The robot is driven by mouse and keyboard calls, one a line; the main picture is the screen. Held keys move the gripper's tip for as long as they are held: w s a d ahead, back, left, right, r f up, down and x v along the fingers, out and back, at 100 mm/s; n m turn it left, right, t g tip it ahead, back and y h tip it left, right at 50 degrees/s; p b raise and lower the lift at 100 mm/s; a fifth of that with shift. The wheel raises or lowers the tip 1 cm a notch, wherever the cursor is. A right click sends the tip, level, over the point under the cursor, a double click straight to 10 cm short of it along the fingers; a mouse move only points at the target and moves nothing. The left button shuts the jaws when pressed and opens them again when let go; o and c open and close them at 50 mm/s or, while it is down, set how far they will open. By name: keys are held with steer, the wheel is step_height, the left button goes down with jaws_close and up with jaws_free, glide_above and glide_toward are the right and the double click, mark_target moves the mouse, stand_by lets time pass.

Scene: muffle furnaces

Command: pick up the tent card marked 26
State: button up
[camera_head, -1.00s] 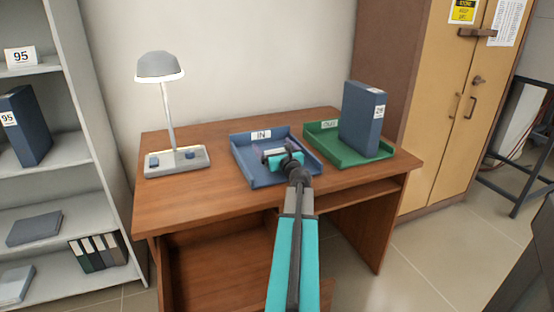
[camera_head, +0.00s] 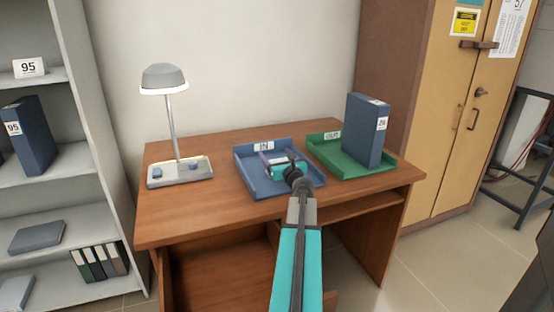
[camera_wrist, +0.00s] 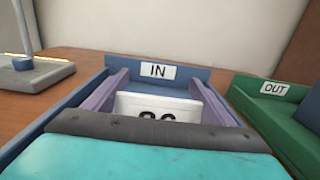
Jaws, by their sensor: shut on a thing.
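A white tent card (camera_wrist: 158,106) shows in the wrist view between my purple fingers. Only the upper part of its black number shows; it could be 26, and the lower part is hidden behind my gripper's dark edge. My gripper (camera_head: 273,159) is shut on the card, with one finger at each side of it. Card and gripper are inside or just above the blue tray (camera_head: 247,178) marked IN. I cannot tell whether the card touches the tray floor.
The green tray (camera_head: 328,162) marked OUT stands to the right, holding an upright blue binder (camera_head: 362,130). A lamp (camera_head: 172,125) stands on the desk (camera_head: 200,210) at the left. A shelf (camera_head: 75,165) is left of the desk and a cabinet (camera_head: 440,130) right.

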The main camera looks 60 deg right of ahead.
step_height(320, 180, up, 2)
steer(key=shift+r+p, duration=0.15)
steer(key=shift+p, duration=0.2)
steer(key=shift+s+a+r, duration=0.1)
steer(key=shift+s+r, duration=0.1)
steer(key=shift+r, duration=0.05)
steer(key=d+b+v, duration=0.1)
steer(key=v, duration=1.2)
steer(key=shift+s+r, duration=0.35)
steer(key=shift+r, duration=0.05)
steer(key=b, duration=0.5)
steer(key=shift+s+a, duration=0.2)
steer(key=shift+s, duration=0.15)
steer(key=b, duration=0.2)
steer(key=s+b, duration=0.1)
steer(key=b, duration=0.1)
steer(key=shift+a+r, duration=0.1)
steer(key=shift+a, duration=0.15)
steer(key=shift+s+a+r+b, duration=0.15)
steer(key=shift+s+a+b, duration=0.1)
steer(key=shift+b, duration=0.95)
